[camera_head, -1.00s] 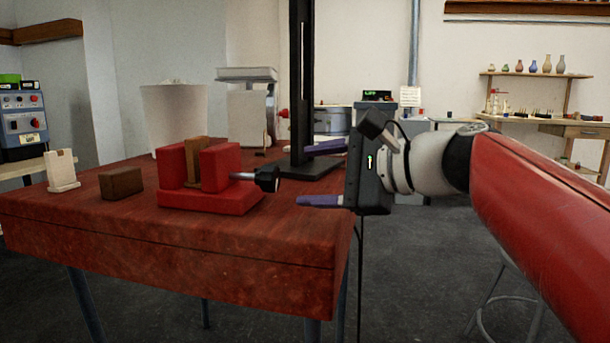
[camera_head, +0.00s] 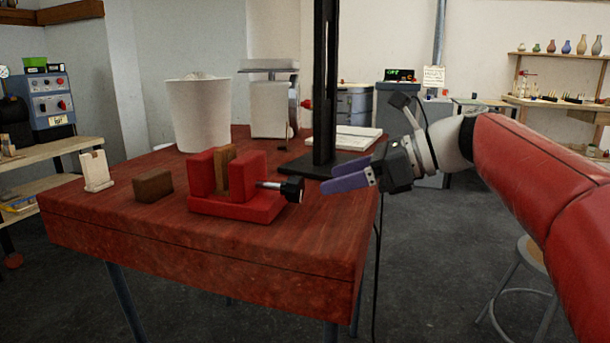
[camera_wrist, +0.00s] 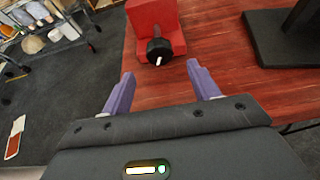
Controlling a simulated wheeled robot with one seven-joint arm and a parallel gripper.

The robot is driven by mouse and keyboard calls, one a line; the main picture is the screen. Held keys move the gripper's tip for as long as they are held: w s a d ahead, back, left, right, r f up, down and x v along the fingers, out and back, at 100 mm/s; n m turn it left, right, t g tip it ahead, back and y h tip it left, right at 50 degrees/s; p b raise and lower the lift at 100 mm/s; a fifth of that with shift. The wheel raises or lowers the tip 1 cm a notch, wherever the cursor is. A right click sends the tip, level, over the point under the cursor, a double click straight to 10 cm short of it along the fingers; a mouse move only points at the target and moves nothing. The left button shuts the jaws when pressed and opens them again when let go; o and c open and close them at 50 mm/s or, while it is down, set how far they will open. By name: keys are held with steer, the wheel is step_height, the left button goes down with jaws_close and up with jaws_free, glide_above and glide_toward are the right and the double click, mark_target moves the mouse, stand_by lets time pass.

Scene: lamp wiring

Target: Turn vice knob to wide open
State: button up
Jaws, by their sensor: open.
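A red vice (camera_head: 237,205) stands on the red-brown wooden table (camera_head: 150,235), with a brown wooden block (camera_head: 225,166) between its jaws. A metal screw runs out of its right side to the black vice knob (camera_head: 292,189). In the wrist view the knob (camera_wrist: 159,51) faces the camera with a white mark on it, and the vice (camera_wrist: 150,15) is behind it. My gripper (camera_head: 350,180) is to the right of the knob and apart from it. Its purple fingers point toward the knob. In the wrist view the fingers (camera_wrist: 163,80) are spread with nothing between them.
A black post on a flat base (camera_head: 324,165) stands close behind the knob and gripper. A white bin (camera_head: 200,115) stands behind. The table's right front corner is clear.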

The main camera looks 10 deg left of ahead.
mark_target(301, 191)
steer(key=b+x, duration=0.1)
steer(key=x, duration=0.6)
steer(key=shift+a+f, duration=0.1)
steer(key=shift+a, duration=0.05)
steer(key=shift+c, duration=0.2)
steer(key=c, duration=0.9)
steer(key=shift+n, duration=0.3)
steer(key=shift+s+n+t+b, duration=0.1)
steer(key=shift+n+t+b, duration=0.5)
steer(key=shift+t+b, duration=0.1)
steer(key=n+t+b, duration=0.1)
steer(key=n+b, duration=0.1)
steer(key=shift+f+t+b, duration=0.25)
steer(key=shift+t+b, duration=0.05)
steer(key=shift+t, duration=0.1)
steer(key=n+t+b, duration=0.1)
steer(key=n+b, duration=0.1)
steer(key=b, duration=0.1)
steer(key=shift+s+n+y, duration=0.1)
steer(key=shift+n+y, duration=0.2)
steer(key=shift+r+n+t+b, duration=0.1)
steer(key=shift+n+t+b, duration=0.4)
steer(key=shift+b, duration=0.4)
